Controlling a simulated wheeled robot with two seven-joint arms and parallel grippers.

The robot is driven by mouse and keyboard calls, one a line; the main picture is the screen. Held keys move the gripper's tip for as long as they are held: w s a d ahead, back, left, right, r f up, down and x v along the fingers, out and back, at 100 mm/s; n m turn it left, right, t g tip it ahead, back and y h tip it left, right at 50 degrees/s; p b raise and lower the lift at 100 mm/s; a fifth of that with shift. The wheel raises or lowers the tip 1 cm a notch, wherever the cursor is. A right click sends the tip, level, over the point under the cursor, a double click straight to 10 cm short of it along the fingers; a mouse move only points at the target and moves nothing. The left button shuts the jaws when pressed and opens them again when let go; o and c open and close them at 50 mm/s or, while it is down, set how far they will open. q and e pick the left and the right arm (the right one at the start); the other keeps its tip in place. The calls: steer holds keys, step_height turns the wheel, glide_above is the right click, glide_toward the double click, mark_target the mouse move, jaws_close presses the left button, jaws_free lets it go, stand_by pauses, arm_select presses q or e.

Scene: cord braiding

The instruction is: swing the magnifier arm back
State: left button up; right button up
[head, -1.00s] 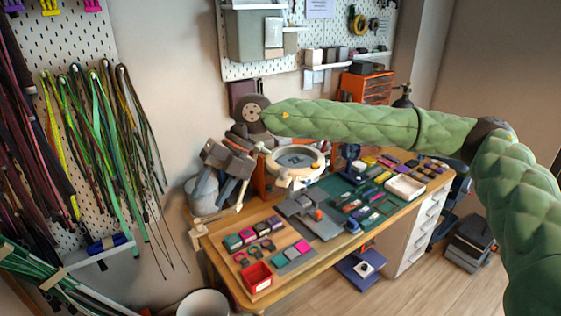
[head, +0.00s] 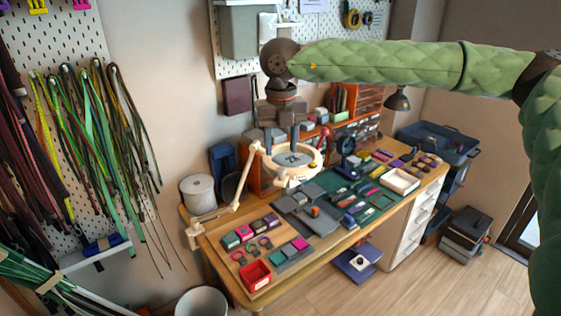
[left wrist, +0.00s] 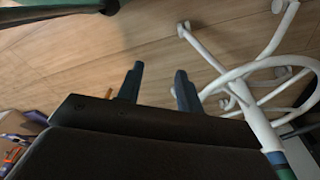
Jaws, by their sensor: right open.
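The magnifier has a cream ring head (head: 314,160) over the back left of the workbench. Its cream jointed arm (head: 243,186) runs from a clamp at the bench's left edge up to an elbow, near the ring. My right gripper (head: 281,143) points down above and behind the ring's left part, with its fingers apart and empty. I cannot tell whether a fingertip touches the ring. My left gripper (left wrist: 160,68) shows only in the left wrist view, fingers apart with nothing between them, over the wood floor.
The workbench (head: 228,281) holds a grey block, a green mat, a red tray (head: 255,276) and small coloured pieces. A grey-white canister (head: 197,194) stands at its back left. Cords hang on the left pegboard. A white wheeled base (left wrist: 245,95) is beside my left gripper.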

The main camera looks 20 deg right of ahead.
mark_target(281, 169)
arm_select(q)
steer(key=shift+s+a+f+p, duration=0.3)
steer(key=shift+a+f+p, duration=0.1)
steer(key=shift+f, duration=0.45)
steer(key=shift+s+a+f+p, duration=0.25)
steer(key=shift+a+f+p, duration=0.1)
steer(key=shift+f, duration=0.45)
steer(key=shift+s+a+f+p, duration=0.3)
steer(key=shift+a+f+p, duration=0.1)
steer(key=shift+f, duration=0.45)
arm_select(e)
steer(key=shift+f, duration=3)
jaws_close()
